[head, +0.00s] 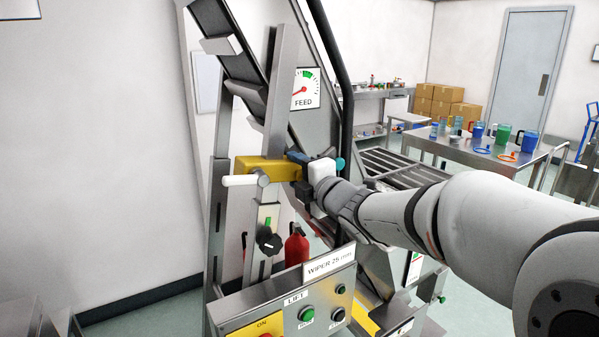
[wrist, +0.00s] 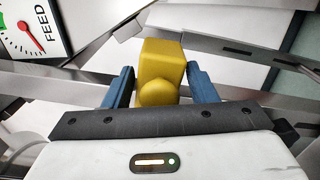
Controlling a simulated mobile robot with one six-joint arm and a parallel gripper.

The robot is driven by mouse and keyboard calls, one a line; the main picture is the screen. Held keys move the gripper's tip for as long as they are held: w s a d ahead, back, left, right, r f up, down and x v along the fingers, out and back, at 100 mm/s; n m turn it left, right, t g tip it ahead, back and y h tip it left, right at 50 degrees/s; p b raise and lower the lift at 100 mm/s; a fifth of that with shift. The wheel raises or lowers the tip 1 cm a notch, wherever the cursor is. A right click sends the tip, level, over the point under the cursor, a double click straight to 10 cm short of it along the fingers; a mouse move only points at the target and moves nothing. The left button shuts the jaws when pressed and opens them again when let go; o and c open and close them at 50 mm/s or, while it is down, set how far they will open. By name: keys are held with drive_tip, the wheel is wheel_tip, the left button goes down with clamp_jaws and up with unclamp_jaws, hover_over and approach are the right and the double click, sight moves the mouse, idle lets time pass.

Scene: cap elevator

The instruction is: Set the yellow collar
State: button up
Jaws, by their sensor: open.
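The yellow collar (head: 256,166) is a block on the upright metal rail of the elevator in the head view, with a pale rod (head: 240,181) in front of it. My gripper (head: 296,160) is at its right end, jaws open. In the wrist view, the collar (wrist: 163,65) and its rounded near end lie between my two blue fingers (wrist: 161,88), with a gap visible on each side. A black knob (head: 268,241) sits on the post below the collar. A sign (head: 329,264) on the control panel reads "WIPER 25 mm".
A FEED dial (head: 305,89) hangs behind the rail, and the inclined conveyor (head: 235,60) rises above the collar. The control panel (head: 290,312) with buttons stands below. A red bottle-shaped object (head: 297,248) is behind the panel. A table with cups (head: 477,130) is at the right.

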drive_tip(key=c, duration=1)
drive_tip(key=f+b, duration=0.3)
drive_tip(key=b, duration=0.2)
drive_tip(key=a+f+b, duration=0.1)
drive_tip(key=f+b, duration=0.1)
drive_tip(key=shift+s+f+b, duration=0.3)
drive_tip(key=shift+f+b, duration=0.05)
drive_tip(key=shift+b, duration=0.05)
drive_tip(key=shift+f, duration=0.1)
drive_tip(key=o, duration=1)
drive_tip(key=shift+d, duration=0.1)
drive_tip(key=v, duration=0.7)
drive_tip(key=shift+s+d, duration=0.25)
drive_tip(key=shift+s, duration=0.1)
